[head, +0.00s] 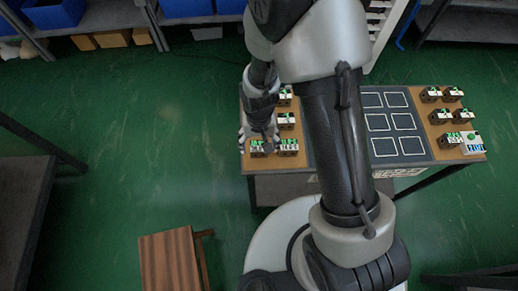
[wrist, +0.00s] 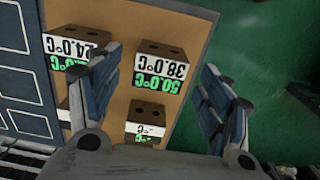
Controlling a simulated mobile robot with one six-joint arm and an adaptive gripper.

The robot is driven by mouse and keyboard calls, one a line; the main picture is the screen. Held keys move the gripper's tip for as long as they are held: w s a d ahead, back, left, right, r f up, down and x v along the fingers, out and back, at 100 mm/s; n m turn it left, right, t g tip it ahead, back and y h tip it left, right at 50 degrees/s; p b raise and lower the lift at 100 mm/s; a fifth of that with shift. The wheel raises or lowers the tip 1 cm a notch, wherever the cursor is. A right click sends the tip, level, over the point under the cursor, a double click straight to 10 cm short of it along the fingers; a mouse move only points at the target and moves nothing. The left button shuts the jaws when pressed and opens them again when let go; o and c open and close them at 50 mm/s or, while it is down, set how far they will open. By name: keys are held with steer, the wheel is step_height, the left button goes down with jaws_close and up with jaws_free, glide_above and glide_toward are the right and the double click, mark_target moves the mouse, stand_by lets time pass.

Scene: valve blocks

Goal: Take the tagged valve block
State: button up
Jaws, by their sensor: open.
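My gripper (wrist: 160,66) is open and empty, its two blue-grey fingers spread apart. In the head view my gripper (head: 258,132) hangs over the left wooden board. In the wrist view a dark block (wrist: 162,52) with labels 38.0°C and green 50.0°C lies between the fingertips, apparently below them. Another block (wrist: 148,112) with a dashed °C label sits nearer the palm. A third block (wrist: 75,37), labelled 24.0°C, is left of the left finger. A further block is mostly hidden behind that finger. I cannot tell which block is the tagged one.
The left board (wrist: 118,97) ends at the right, with green floor beyond. Dark panels with pale outlined squares (head: 398,122) fill the table's middle. A wooden stool (head: 170,260) stands in front.

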step_height(320, 180, down, 3)
steer(key=shift+r+b, duration=0.1)
steer(key=shift+b, duration=0.25)
steer(key=shift+c, duration=0.2)
jaws_close()
stand_by(0.5)
